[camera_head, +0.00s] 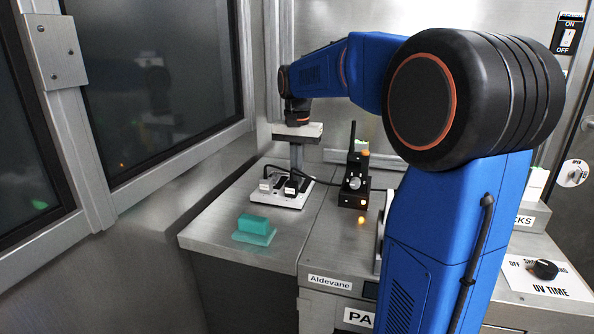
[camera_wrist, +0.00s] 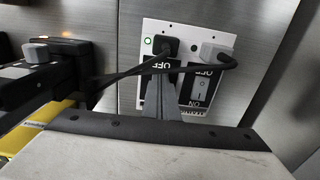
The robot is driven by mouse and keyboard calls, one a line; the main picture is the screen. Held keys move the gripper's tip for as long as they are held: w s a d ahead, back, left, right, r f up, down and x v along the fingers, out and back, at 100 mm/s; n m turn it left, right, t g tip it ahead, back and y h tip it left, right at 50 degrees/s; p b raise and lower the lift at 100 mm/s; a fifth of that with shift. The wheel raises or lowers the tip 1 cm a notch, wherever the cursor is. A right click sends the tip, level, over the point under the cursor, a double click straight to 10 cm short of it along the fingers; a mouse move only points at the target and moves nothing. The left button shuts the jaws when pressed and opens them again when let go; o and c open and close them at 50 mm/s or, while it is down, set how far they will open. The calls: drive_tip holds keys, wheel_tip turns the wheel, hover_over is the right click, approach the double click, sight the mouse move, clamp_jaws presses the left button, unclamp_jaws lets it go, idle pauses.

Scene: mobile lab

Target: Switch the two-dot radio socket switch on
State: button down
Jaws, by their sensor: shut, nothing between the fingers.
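The white socket panel (camera_head: 293,201) lies on the steel bench; it also shows in the wrist view (camera_wrist: 146,28). It carries two plugged sockets and switches with black OFF/ON plates. In the wrist view the right switch (camera_wrist: 201,88) shows; the left switch is mostly hidden behind my fingers. My gripper (camera_head: 296,172) points down over the panel, shut and empty. In the wrist view its fingertips (camera_wrist: 162,82) overlap the left switch plate; contact cannot be told.
A black radio-like device (camera_head: 356,181) with an antenna and orange light stands right of the panel. Black cables (camera_wrist: 125,73) run from the plugs across to the left. A teal block (camera_head: 256,226) lies in front. The glass-windowed wall (camera_head: 160,80) borders the bench.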

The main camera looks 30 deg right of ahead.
drive_tip(key=shift+s+a+f+t+h, duration=0.15)
drive_tip(key=shift+s+f+t+h, duration=0.05)
drive_tip(key=shift+f+t+h, duration=0.1)
drive_tip(key=shift+w, duration=0.1)
drive_tip(key=shift+w+d+r, duration=0.15)
drive_tip(key=shift+w+d, duration=0.4)
drive_tip(key=shift+d, duration=0.1)
drive_tip(key=shift+r, duration=0.1)
drive_tip(key=shift+r, duration=0.25)
wheel_tip(320, 180, up, 14)
drive_tip(key=shift+s+a+f, duration=0.25)
drive_tip(key=shift+s+a, duration=0.05)
drive_tip(key=shift+a, duration=0.05)
